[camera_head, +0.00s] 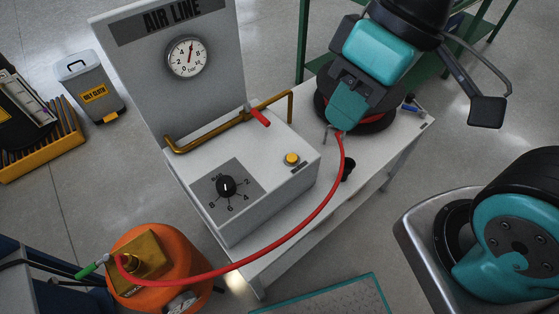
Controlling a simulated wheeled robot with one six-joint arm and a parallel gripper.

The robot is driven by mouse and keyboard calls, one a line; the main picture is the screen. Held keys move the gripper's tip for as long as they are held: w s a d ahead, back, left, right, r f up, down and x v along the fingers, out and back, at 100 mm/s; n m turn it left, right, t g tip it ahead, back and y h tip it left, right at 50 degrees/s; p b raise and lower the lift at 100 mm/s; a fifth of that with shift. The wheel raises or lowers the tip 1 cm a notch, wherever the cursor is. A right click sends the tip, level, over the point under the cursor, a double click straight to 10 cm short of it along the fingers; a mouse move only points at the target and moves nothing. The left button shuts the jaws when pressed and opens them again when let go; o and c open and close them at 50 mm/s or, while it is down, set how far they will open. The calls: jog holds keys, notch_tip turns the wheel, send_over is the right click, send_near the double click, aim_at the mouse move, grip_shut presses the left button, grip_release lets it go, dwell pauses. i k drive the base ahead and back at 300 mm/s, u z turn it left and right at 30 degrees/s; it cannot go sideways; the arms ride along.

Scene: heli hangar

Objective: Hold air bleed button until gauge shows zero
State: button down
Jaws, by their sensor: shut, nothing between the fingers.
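The yellow button (291,159) sits in a dark ring on top of the white air line box (265,195). Nothing touches it. The round pressure gauge (187,58) is on the upright panel marked AIR LINE (190,95). Its red needle points nearly straight up, roughly between 4 and 6 bar. My gripper (340,128), at the end of my teal and black arm, is beyond the button, up and to the right of it, over the far end of the table. It appears shut and empty. Its fingertips are small and partly hidden.
A black selector knob (226,187) and a red-handled valve (260,117) on a brass pipe flank the button. A red hose (290,238) runs from an orange tank (165,285) across the table front to near my gripper. A green rack (302,45) stands behind.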

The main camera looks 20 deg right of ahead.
aim_at(292, 158)
jog(key=k, duration=1)
jog(key=u, duration=1.45)
jog(key=i, duration=0.9)
jog(key=z, duration=1.35)
